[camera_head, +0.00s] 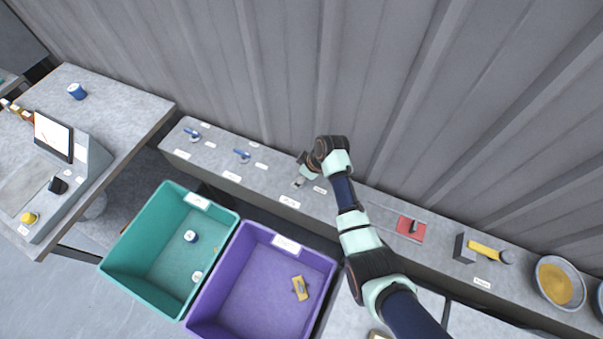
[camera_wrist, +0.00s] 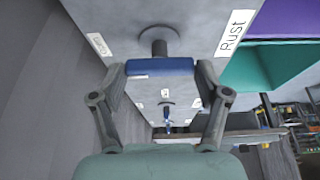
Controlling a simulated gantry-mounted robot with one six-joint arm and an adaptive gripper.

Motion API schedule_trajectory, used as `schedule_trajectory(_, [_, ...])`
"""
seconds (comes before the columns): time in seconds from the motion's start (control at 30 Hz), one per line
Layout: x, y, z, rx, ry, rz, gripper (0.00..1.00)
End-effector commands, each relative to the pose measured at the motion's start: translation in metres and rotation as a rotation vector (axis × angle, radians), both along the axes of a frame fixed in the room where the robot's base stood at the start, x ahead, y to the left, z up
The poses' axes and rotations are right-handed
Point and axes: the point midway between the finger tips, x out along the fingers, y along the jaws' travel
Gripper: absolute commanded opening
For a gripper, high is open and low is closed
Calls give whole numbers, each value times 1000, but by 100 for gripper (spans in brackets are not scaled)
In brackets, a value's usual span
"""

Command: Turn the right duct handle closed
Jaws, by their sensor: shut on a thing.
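The right duct handle is a blue bar (camera_wrist: 160,67) on a grey round stem and base (camera_wrist: 158,40), seen close up in the wrist view. My gripper (camera_wrist: 160,72) has one finger at each end of the blue bar and is shut on it. In the head view my gripper (camera_head: 300,181) is at the right end of the handle row on the grey ledge (camera_head: 222,163). There the handle is mostly hidden by my gripper. The middle blue handle (camera_head: 242,155) and left blue handle (camera_head: 193,134) stand farther left, clear of my gripper.
A teal bin (camera_head: 125,262) and purple bin (camera_head: 205,285) stand below the ledge. A red plate (camera_head: 409,232), a yellow-handled tool (camera_head: 486,250) and a bowl (camera_head: 540,274) lie to the right. A corrugated wall rises behind.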

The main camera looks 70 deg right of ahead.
Motion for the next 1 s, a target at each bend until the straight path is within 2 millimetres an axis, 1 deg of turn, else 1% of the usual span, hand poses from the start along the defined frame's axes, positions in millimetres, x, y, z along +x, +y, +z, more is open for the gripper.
schedule_trajectory(0.03, [0,1,3,1,0,-17,40])
schedule_trajectory(0.27, [0,2,5,0,0,-165,40])
schedule_trajectory(1.0, [3,4,2,-2,-1,-858,40])
